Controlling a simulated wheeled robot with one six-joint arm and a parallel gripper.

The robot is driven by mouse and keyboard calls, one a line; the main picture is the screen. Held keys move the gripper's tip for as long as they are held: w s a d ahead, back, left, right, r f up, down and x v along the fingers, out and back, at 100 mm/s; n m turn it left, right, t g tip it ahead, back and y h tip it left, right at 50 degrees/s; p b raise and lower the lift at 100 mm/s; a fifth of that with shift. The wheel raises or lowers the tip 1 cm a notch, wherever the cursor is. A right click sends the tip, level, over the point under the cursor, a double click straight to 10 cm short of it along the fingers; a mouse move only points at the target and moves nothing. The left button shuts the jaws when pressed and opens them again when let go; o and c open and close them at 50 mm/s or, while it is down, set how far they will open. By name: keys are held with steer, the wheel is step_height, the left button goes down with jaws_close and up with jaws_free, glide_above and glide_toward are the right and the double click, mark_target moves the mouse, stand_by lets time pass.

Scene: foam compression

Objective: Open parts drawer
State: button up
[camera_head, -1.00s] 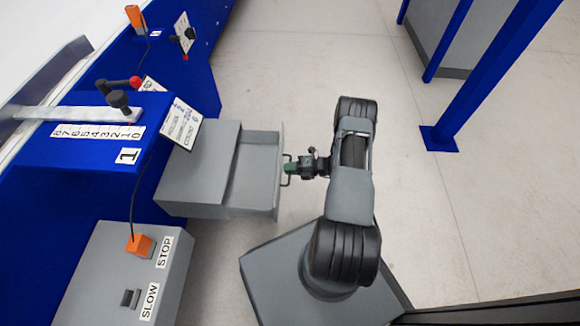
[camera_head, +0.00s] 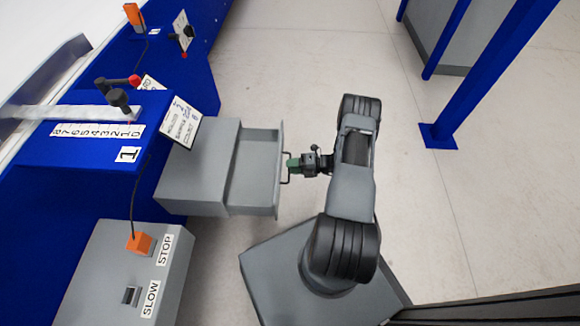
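The parts drawer (camera_head: 262,162) is a grey box pulled partway out of its grey cabinet (camera_head: 195,180), with its inside showing and looking empty. Its wire handle (camera_head: 286,180) stands on the front face at the right. My gripper (camera_head: 292,166) is at the handle, its green fingertips reaching the wire from the right. The fingers are small here, and I cannot tell whether they are closed around the wire.
A blue machine frame (camera_head: 90,140) with a numbered scale runs along the left. A grey control box (camera_head: 125,270) marked STOP and SLOW stands at the lower left. A blue post (camera_head: 440,135) stands at the right. The pale floor (camera_head: 330,60) between is clear.

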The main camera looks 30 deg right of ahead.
steer(key=p+v, duration=0.2)
steer(key=v, duration=1)
steer(key=shift+s+d, duration=0.2)
steer(key=shift+d, duration=0.05)
steer(key=w+a+r+n+g+h+p, duration=0.1)
steer(key=a+r+n+g+h+p, duration=0.15)
steer(key=a+r+n+p, duration=0.7)
steer(key=w+d+r+n+g+h+p, duration=0.1)
steer(key=d+r+n+g, duration=0.2)
steer(key=r, duration=1.3)
steer(key=w+a+r+n+g+h+p, duration=0.1)
steer(key=a+r+n+g+h+p, duration=0.2)
steer(key=r+n+p, duration=0.65)
steer(key=s+a+r+n+t+h+p, duration=0.1)
steer(key=s+a+r+n+h+p, duration=0.1)
steer(key=r+n, duration=0.4)
steer(key=s+a+r+n+t+h+p, duration=0.2)
steer(key=s+a+r+n+p, duration=0.3)
steer(key=r, duration=1.1)
steer(key=s+a+r+n+t+h+p, duration=0.1)
steer(key=s+a+r+n+h+p, duration=0.2)
steer(key=r+n, duration=0.6)
steer(key=shift+s+a+r+p, duration=0.45)
steer(key=shift+s+r+p, duration=0.3)
steer(key=shift+r+p, duration=0.6)
steer(key=shift+t, duration=0.25)
